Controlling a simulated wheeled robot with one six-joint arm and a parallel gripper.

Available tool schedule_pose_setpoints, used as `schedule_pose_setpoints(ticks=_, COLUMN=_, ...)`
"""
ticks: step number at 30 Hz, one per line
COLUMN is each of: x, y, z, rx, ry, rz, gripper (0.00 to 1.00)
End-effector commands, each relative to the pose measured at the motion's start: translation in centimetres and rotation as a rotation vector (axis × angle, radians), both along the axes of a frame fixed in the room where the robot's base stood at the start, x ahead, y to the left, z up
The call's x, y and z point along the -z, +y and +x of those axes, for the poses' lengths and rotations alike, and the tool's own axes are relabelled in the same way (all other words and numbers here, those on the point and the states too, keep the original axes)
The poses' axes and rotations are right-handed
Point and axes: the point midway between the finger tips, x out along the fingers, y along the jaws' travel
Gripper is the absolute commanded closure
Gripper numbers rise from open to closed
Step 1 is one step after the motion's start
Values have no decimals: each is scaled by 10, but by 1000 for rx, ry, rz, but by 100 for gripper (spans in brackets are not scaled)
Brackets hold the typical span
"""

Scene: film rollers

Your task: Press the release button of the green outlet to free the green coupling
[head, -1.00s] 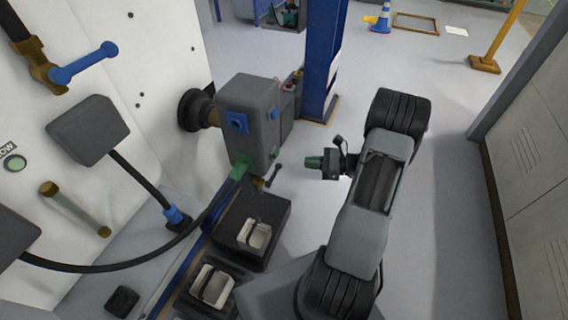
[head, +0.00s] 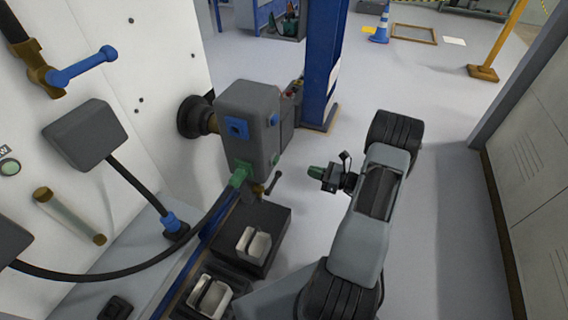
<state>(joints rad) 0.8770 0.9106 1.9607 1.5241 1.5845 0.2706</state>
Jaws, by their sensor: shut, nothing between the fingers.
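A grey outlet box (head: 257,105) stands left of my arm. The green coupling (head: 240,174) sits at the green outlet (head: 244,165), low on the box's front face, with a black hose running from it to the left. A small green release button (head: 276,158) shows low on the box's right side face, below a blue button (head: 275,120). The blue outlet (head: 237,128) is uncoupled.
Below the box, a lever with a dark handle (head: 273,183) sticks out to the right. Dark holders with pale cradles (head: 254,244) stand below it. A blue coupling (head: 172,223) stands at the left. A blue column (head: 322,60) rises behind. The floor on the right is clear.

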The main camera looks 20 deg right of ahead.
Motion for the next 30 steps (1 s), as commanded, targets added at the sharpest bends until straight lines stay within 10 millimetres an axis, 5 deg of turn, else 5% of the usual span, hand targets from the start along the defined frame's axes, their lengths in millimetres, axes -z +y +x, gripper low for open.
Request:
schedule_pose_setpoints(ticks=15, x=0, y=62, z=66, rx=-3, ry=-1, rz=-1, gripper=100)
schedule_pose_setpoints(ticks=30, x=0, y=75, z=82, rx=0, ry=0, rz=-1, gripper=100)
